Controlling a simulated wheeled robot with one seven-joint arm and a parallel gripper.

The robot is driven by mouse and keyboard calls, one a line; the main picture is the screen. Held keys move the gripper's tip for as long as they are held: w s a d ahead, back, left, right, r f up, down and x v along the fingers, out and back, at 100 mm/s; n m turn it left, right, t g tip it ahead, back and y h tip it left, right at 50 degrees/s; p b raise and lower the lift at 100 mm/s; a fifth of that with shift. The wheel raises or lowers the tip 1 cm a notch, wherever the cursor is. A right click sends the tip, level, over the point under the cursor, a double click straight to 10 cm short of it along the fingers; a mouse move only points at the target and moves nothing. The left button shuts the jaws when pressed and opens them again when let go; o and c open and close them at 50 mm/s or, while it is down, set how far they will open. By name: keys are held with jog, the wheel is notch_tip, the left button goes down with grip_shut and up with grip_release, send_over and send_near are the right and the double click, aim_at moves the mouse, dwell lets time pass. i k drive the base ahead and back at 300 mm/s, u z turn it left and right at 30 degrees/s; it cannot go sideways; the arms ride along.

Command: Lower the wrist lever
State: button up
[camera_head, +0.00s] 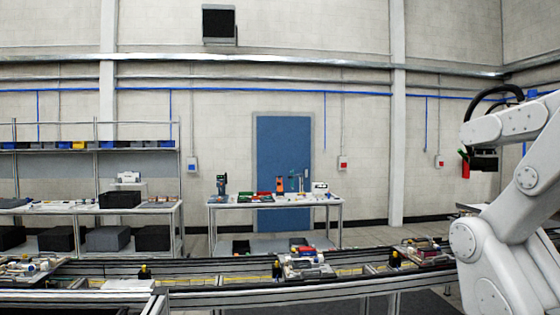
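My white arm comes in from the right edge. Its end, my gripper (480,163), hangs at the upper right, well above the conveyor. I cannot pick out the wrist lever. A pallet fixture (306,267) with red, grey and white parts sits on the conveyor at the centre. Another loaded pallet (425,252) sits farther right, left of my arm. My gripper is apart from both.
The conveyor (220,299) runs across the front. A third loaded pallet (28,267) is at the far left. A workbench (275,205) with tools stands behind, before a blue door (283,150). A shelf rack (97,207) with dark bins stands at the left.

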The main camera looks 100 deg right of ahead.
aim_at(460, 150)
jog(key=k, duration=0.2)
jog(key=z, duration=3.25)
jog(key=i, duration=2.9)
jog(key=z, duration=2.35)
jog(key=i, duration=1.35)
jog(key=u, duration=0.05)
